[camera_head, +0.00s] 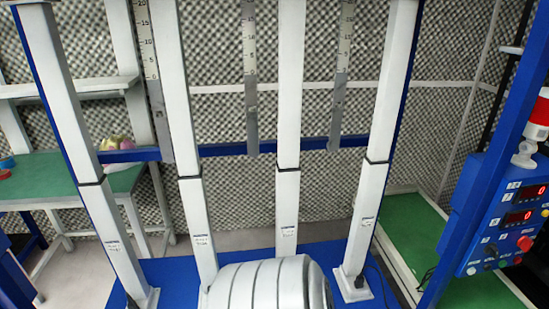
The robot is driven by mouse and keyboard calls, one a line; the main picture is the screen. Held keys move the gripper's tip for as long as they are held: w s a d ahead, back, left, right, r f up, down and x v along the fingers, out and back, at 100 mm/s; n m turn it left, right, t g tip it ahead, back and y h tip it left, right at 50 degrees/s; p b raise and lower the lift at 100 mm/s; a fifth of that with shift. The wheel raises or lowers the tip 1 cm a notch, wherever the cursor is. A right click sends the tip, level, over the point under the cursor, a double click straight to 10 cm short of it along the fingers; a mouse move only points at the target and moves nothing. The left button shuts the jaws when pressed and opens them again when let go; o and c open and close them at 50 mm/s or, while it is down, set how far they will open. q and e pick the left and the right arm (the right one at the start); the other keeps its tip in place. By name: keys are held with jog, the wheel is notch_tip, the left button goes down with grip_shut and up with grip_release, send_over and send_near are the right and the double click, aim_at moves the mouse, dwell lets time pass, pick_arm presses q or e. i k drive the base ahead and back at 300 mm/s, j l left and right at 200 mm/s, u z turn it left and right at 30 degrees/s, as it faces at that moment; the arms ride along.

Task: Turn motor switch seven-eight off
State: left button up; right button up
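A blue control box (510,215) is at the right edge, fixed beside a blue upright post. The right side of the box is cut off by the picture edge. Neither of my grippers is in view.
White columns (287,205) stand on a blue base (180,275), with rulers (250,75) between them. A ribbed white cylinder (265,285) is at the bottom. A green-topped table (40,175) stands left. A red and white lamp (535,125) is above the box. Green flooring (415,225) lies right.

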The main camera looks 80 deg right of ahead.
aim_at(524, 242)
jog(key=z, duration=4.3)
